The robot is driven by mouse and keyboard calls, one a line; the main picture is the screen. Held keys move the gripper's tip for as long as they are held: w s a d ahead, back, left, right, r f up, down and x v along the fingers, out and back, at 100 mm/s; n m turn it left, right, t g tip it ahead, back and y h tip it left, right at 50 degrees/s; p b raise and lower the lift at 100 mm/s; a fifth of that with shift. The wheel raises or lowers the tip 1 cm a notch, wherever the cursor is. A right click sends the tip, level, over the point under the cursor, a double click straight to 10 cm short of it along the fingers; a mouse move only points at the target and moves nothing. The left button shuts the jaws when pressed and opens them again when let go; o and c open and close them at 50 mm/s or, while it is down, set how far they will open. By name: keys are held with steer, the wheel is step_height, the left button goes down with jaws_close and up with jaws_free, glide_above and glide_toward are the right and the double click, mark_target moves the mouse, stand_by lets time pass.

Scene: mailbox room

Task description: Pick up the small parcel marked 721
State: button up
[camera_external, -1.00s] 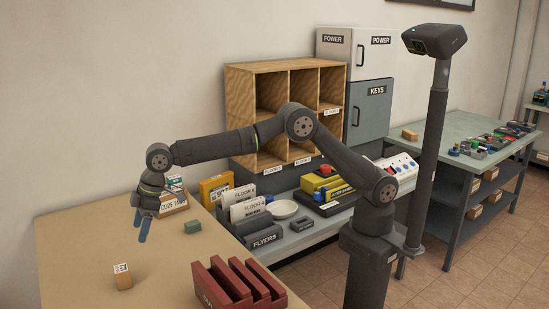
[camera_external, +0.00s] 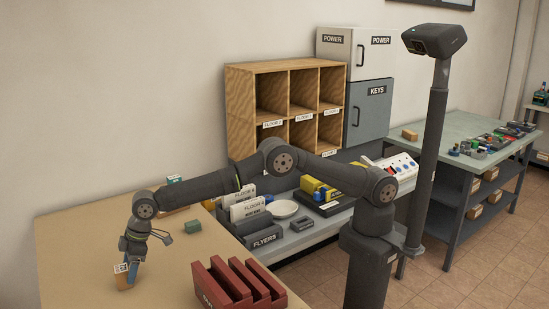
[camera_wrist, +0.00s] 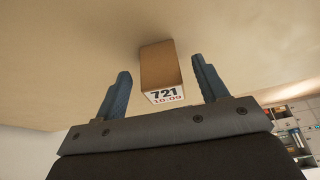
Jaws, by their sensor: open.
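The small parcel marked 721 (camera_wrist: 160,68) is a brown box with a white label. In the wrist view it lies between the two blue fingers of my gripper (camera_wrist: 160,85), with a gap on both sides. My gripper is open. In the external view the parcel (camera_external: 122,280) stands on the tan table (camera_external: 80,240) near its front left. My gripper (camera_external: 130,270) points down at it there, and its blue fingers partly hide the parcel.
A dark red slotted rack (camera_external: 235,285) stands on the table to the right of the parcel. A small green box (camera_external: 193,227) lies further back. A grey FLYERS tray (camera_external: 262,238) and a wooden pigeonhole shelf (camera_external: 243,100) stand behind. The table left of the parcel is clear.

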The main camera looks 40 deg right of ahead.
steer(key=shift+x, duration=1.35)
steer(key=c, duration=1.1)
steer(key=shift+r, duration=0.1)
